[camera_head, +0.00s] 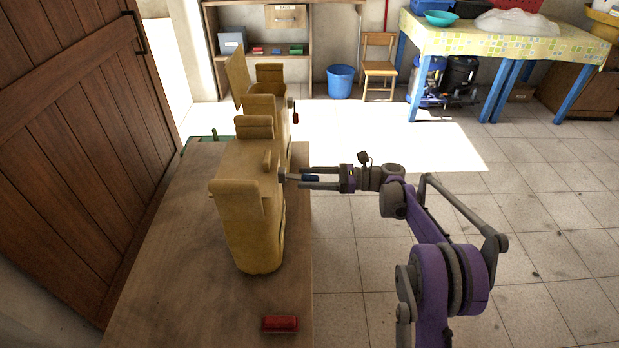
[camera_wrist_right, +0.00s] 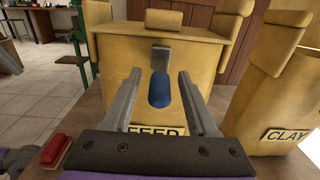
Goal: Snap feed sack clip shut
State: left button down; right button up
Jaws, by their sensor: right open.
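The yellow feed sack (camera_head: 247,235) stands upright on the wooden table; in the right wrist view its front (camera_wrist_right: 120,60) carries a partly hidden FEED label. The clip shows a grey metal part (camera_wrist_right: 161,50) on the sack's upper front and a blue lever (camera_wrist_right: 158,88), which sticks out from the sack in the head view (camera_head: 311,178). My right gripper (camera_head: 291,178) is open at the sack's front, with one finger on each side of the blue lever. I cannot tell whether a finger touches it. My left gripper is not in view.
More yellow sacks (camera_head: 268,100) stand behind, one labelled CLAY (camera_wrist_right: 284,80), and one with a red-handled clip (camera_head: 295,114). The tiled floor right of the table is open.

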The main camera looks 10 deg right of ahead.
grip_shut()
dwell(1.4)
